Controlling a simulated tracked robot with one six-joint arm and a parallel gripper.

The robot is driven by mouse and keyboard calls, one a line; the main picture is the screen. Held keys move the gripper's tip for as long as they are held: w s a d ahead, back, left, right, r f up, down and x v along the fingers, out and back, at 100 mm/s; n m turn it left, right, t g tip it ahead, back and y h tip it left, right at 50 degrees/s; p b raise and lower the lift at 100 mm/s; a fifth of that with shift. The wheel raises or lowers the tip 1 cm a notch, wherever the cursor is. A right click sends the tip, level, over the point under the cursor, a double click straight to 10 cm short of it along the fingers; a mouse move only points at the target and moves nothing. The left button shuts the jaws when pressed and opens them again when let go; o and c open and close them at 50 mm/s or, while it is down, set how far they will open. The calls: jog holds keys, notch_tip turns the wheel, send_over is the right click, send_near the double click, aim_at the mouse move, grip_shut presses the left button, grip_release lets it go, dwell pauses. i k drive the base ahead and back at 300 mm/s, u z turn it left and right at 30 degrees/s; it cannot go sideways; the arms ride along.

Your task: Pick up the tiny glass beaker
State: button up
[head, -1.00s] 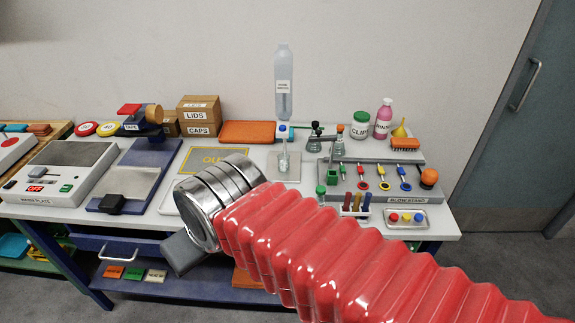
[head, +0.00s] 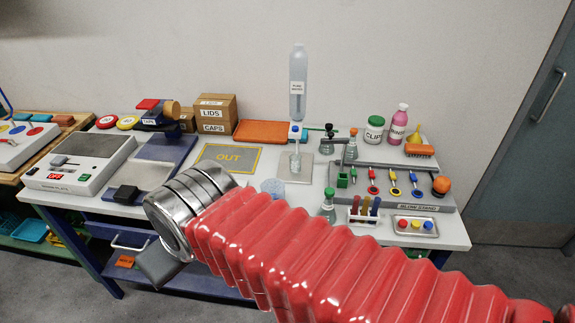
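A small clear glass vessel (head: 295,164), which looks like the tiny beaker, stands on a pale square plate (head: 283,174) below the hanging clear water bottle (head: 298,88). Its exact shape is hard to tell at this size. My gripper (head: 158,264) shows only as a dark grey piece beyond the silver wrist, at the table's front edge, left of and well nearer than the glass vessel. Its fingers are mostly hidden, so I cannot tell whether it is open or holds anything.
The blow stand (head: 405,188) with coloured tools and flasks is at right. A tube rack (head: 364,215) and a small button tray (head: 415,226) sit near the front edge.

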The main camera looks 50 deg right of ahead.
aim_at(295, 159)
jog(key=u, duration=0.05)
jog(key=i, duration=0.95)
jog(key=z, duration=0.05)
